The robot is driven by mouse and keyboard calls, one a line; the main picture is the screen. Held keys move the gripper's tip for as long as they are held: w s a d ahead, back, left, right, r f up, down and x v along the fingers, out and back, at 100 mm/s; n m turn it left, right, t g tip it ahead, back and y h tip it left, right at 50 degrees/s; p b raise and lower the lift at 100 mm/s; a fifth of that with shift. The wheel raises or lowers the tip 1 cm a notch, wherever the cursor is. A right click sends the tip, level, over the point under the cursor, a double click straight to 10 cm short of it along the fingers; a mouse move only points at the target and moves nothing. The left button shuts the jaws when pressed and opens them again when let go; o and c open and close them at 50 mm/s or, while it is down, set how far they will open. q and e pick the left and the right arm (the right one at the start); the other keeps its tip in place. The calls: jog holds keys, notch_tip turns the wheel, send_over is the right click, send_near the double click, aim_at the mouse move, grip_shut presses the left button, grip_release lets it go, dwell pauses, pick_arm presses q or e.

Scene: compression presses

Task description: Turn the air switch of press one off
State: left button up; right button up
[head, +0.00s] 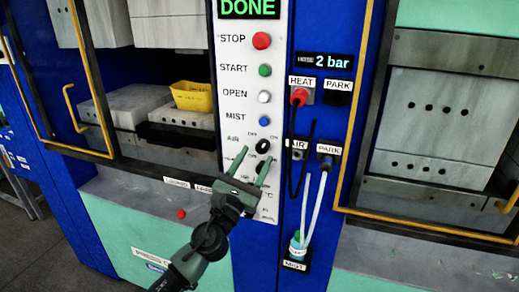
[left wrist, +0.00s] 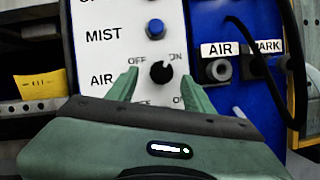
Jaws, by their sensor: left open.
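The air switch (head: 262,146) is a black round knob on the white control panel (head: 229,100), on the AIR row. In the left wrist view the knob (left wrist: 161,72) has a small white mark that appears to point up and right, towards ON; OFF is printed at its upper left. My left gripper (head: 252,165) is open and empty just in front of and below the knob. In the left wrist view its green fingers (left wrist: 160,80) stand on either side of the knob, with visible gaps. The gripper body hides the panel's lower part. My right gripper is not in view.
STOP (head: 261,40), START (head: 265,70), OPEN (head: 264,97) and MIST (head: 264,121) buttons sit above the switch. Hoses (head: 317,205) hang close at the right, beside the AIR socket (left wrist: 219,70). A yellow bin (head: 192,97) sits in the press at left.

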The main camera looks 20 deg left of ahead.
aim_at(263, 147)
pick_arm(q)
jog(key=shift+x, duration=1.2)
jog(key=shift+w+d, duration=0.15)
jog(key=shift+w, duration=0.05)
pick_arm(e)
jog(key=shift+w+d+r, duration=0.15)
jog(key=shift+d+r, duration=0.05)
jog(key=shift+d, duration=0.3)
pick_arm(q)
grip_shut()
